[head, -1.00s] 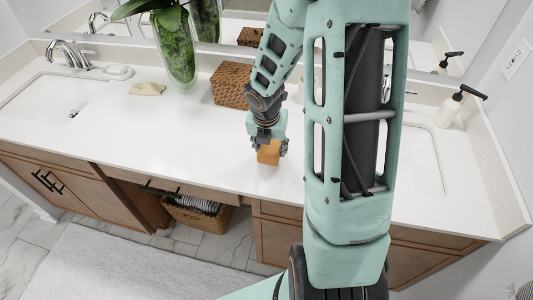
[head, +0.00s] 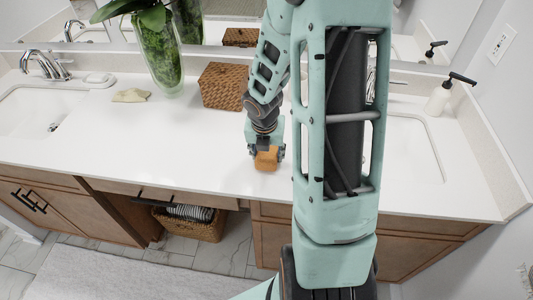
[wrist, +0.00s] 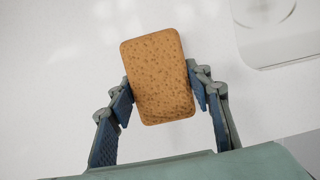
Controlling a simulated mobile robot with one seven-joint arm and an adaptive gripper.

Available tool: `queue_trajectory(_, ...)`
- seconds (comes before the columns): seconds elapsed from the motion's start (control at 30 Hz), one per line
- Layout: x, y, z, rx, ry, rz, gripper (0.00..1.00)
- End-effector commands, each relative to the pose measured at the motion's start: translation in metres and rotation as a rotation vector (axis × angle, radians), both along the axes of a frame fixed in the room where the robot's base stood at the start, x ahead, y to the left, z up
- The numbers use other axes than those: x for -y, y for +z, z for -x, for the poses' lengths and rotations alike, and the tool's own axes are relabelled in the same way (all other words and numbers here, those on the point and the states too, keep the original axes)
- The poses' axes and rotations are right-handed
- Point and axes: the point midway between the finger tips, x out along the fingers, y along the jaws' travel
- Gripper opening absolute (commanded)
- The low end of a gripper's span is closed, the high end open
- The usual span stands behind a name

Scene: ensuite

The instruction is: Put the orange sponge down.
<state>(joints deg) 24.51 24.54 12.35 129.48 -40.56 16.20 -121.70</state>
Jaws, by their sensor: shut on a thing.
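The orange sponge (head: 266,159) is between the fingers of my gripper (head: 266,152), over the white countertop (head: 180,140) near its front edge. In the wrist view the sponge (wrist: 158,77) is a porous block, slightly tilted, with a blue-padded finger against each side. My gripper (wrist: 163,95) is shut on it. The sponge is at or just above the counter surface; I cannot tell whether it touches.
A woven box (head: 222,86) and a glass vase (head: 160,60) stand behind. A pale yellow cloth (head: 130,95) lies to the left. Sinks lie at left (head: 40,112) and right (head: 415,145), with a soap dispenser (head: 440,98) at right. The counter left of the sponge is clear.

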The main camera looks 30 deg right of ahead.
Motion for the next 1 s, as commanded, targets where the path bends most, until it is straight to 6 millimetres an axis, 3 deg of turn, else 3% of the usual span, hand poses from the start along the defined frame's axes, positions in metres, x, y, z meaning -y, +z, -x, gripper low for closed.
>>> queue_trajectory(0.07, 0.0, -0.004, 0.0, -0.001, 0.001, 0.0, 0.07)
queue_trajectory(0.1, 0.0, -0.003, 0.0, 0.0, 0.001, 0.0, 0.49)
queue_trajectory(0.23, 0.0, -0.003, 0.0, 0.0, 0.001, 0.0, 0.63)
queue_trajectory(0.6, 0.0, 0.004, 0.0, 0.001, -0.001, 0.0, 0.63)
queue_trajectory(1.0, -0.011, 0.084, 0.016, 0.004, -0.003, 0.002, 0.63)
